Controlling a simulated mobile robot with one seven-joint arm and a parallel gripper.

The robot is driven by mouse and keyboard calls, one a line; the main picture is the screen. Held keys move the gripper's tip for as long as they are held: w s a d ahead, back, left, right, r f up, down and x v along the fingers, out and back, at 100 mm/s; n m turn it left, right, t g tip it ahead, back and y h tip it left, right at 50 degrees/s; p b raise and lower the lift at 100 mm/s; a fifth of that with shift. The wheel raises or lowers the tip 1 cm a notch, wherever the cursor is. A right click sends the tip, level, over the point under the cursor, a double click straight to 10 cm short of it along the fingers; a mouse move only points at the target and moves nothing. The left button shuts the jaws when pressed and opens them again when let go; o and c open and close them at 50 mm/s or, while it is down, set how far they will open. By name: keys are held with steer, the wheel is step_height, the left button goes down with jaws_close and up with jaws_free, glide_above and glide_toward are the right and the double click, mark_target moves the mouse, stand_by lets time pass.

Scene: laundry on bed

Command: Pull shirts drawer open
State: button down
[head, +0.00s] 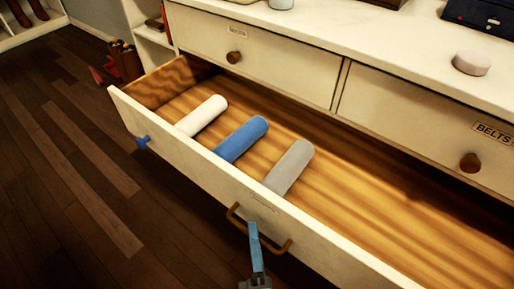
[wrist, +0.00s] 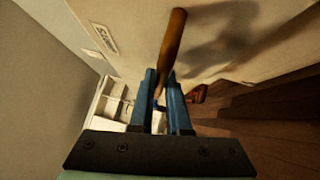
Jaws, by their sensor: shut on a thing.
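The shirts drawer (head: 325,242) is pulled well out of the white dresser, and its wooden inside shows in the head view. A brown bar handle (head: 281,247) is on its front; the label above it is too small to read there. In the wrist view the handle (wrist: 176,35) runs up from between my fingers, with a label (wrist: 104,38) on the drawer front beside it. My gripper (head: 253,230) has its blue fingers shut on the handle; they also show in the wrist view (wrist: 160,85).
White (head: 202,116), blue (head: 242,139) and grey (head: 289,167) rolls lie in the drawer's left part; its right part is bare. Two shut upper drawers, one marked BELTS (head: 430,120), are above. Wooden floor (head: 75,190) is clear at left.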

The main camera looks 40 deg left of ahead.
steer(key=c, duration=0.9)
jaws_free()
steer(key=shift+d, duration=0.1)
steer(key=p+v, duration=0.1)
steer(key=v, duration=1.2)
steer(key=shift+p, duration=0.4)
